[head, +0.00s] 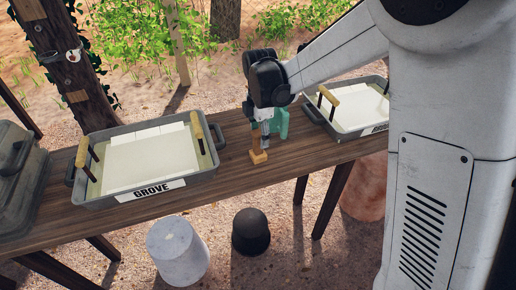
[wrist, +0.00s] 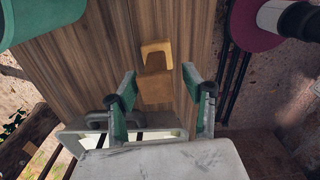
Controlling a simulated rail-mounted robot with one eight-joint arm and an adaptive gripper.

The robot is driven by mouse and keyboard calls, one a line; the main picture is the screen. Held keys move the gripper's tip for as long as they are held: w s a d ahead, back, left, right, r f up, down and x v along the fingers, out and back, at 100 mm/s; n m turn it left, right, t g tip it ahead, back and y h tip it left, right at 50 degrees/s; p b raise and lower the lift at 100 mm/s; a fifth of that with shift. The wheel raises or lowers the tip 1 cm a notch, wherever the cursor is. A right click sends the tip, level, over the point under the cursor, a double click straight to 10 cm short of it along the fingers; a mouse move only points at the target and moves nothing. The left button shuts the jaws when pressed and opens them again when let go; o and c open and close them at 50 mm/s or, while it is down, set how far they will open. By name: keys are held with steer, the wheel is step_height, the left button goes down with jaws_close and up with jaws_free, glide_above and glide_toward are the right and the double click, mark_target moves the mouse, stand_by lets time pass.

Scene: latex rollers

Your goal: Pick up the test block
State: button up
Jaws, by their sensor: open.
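The test block appears to be the small orange-brown wooden block (head: 258,156) on the table near its front edge, between the two trays. In the wrist view the block (wrist: 157,52) has a lighter notched end and a darker brown end. My gripper (head: 267,141) points down just above and beside it in the head view. In the wrist view my gripper (wrist: 160,76) is open, with one finger on each side of the block's darker end. Nothing is visibly held. Whether the fingers touch the block cannot be told.

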mark_target(258, 146)
steer(key=shift+w+a+f, duration=0.1)
steer(key=shift+a+f, duration=0.05)
steer(key=shift+f, duration=1.25)
steer(key=shift+w+a+f, duration=0.1)
steer(key=shift+f, duration=1.25)
jaws_close()
steer(key=shift+r, duration=0.1)
